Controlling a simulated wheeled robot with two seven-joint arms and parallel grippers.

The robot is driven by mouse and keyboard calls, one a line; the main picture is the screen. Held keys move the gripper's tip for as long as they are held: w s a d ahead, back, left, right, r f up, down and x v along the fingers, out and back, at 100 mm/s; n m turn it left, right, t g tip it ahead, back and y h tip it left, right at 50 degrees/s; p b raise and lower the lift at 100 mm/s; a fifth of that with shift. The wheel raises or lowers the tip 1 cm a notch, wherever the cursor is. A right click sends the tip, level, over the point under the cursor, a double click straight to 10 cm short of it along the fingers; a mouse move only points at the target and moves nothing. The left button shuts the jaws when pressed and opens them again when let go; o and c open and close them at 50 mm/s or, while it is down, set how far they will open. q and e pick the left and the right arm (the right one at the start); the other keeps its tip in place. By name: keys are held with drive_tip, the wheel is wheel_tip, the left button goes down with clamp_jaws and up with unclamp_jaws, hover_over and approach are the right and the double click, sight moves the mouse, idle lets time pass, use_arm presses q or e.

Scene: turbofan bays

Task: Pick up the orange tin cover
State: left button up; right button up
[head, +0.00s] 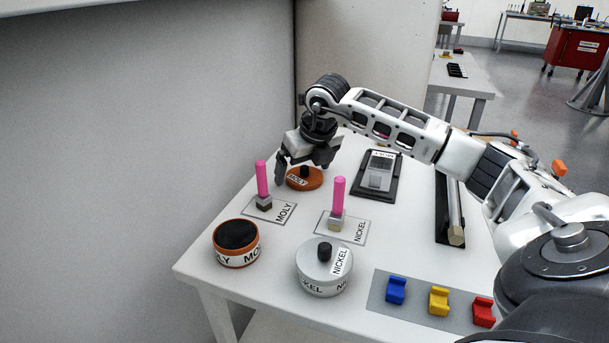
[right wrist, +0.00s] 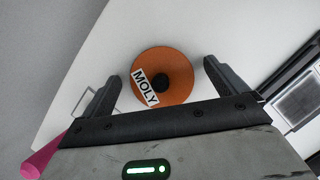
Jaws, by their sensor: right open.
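The orange tin cover (head: 304,180) lies flat on the white table, a round disc with a black knob and a MOLY label. It also shows in the right wrist view (right wrist: 170,75), between and beyond the fingertips. My right gripper (head: 305,172) is open above the cover, with nothing in its jaws; its fingers also show in the right wrist view (right wrist: 162,80). The open orange MOLY tin (head: 236,254), dark inside, stands at the table's front left. My left gripper is not in view.
A silver NICKEL tin (head: 324,278) with its lid on stands at the front. Pink-handled brushes stand upright on the MOLY card (head: 284,212) and the NICKEL card (head: 358,232). A dark tray (head: 390,190) lies right of the cover. Blue, yellow and red blocks sit on a grey mat (head: 410,308).

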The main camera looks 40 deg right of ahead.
sight(304, 166)
drive_tip(key=c, duration=1)
drive_tip(key=shift+r, duration=0.15)
drive_tip(key=shift+r+p, duration=0.55)
drive_tip(key=shift+r, duration=0.05)
wheel_tip(304, 166, up, 3)
drive_tip(key=shift+f+p, duration=0.1)
drive_tip(key=shift+p, duration=1)
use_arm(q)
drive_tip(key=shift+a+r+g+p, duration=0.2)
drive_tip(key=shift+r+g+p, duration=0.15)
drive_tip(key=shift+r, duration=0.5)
use_arm(e)
drive_tip(key=s+a+r, duration=0.6)
drive_tip(key=s+r, duration=0.2)
drive_tip(key=s, duration=0.4)
drive_tip(key=shift+s+a+r, duration=0.15)
drive_tip(key=shift+a+r, duration=0.25)
